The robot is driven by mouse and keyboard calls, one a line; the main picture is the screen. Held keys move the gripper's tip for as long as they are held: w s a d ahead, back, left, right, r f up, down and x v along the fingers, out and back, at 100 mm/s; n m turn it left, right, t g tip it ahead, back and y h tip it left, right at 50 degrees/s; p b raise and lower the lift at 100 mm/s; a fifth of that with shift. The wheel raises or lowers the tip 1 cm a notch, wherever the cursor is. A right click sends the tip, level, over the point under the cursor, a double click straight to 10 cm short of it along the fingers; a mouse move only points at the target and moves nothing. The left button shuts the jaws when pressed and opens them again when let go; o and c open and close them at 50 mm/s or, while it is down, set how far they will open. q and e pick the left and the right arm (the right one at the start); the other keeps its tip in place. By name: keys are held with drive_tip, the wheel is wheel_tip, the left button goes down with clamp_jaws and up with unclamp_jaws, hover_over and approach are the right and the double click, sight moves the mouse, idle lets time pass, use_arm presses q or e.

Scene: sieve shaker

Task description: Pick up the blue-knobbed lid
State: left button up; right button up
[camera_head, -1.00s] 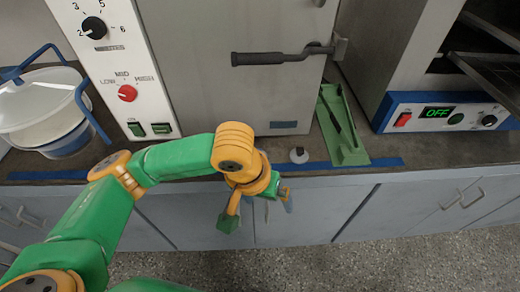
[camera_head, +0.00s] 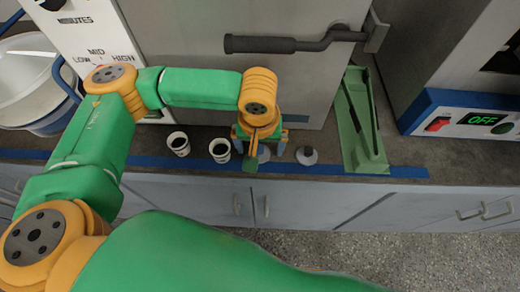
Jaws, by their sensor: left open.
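My left gripper (camera_head: 259,148) is open and points down over the front of the counter, just right of two small white cups. A small pale round piece with a knob, lid-like (camera_head: 307,155), lies on the counter just right of the gripper. A second pale round piece (camera_head: 264,154) shows partly under the gripper, mostly hidden by it. The knobs look greyish at this size, so I cannot tell which is blue. I cannot tell whether the gripper touches the second piece. My right gripper is not in view.
Two white cups with dark contents, a left one (camera_head: 178,144) and a right one (camera_head: 220,150), stand near the gripper. A green tray-like holder (camera_head: 361,125) stands right. A grey oven door with a dark handle (camera_head: 290,43) rises behind. A white pot (camera_head: 28,85) stands left.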

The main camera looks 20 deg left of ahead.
use_arm(q)
drive_tip(key=shift+s+r, duration=0.1)
drive_tip(key=c, duration=1.4)
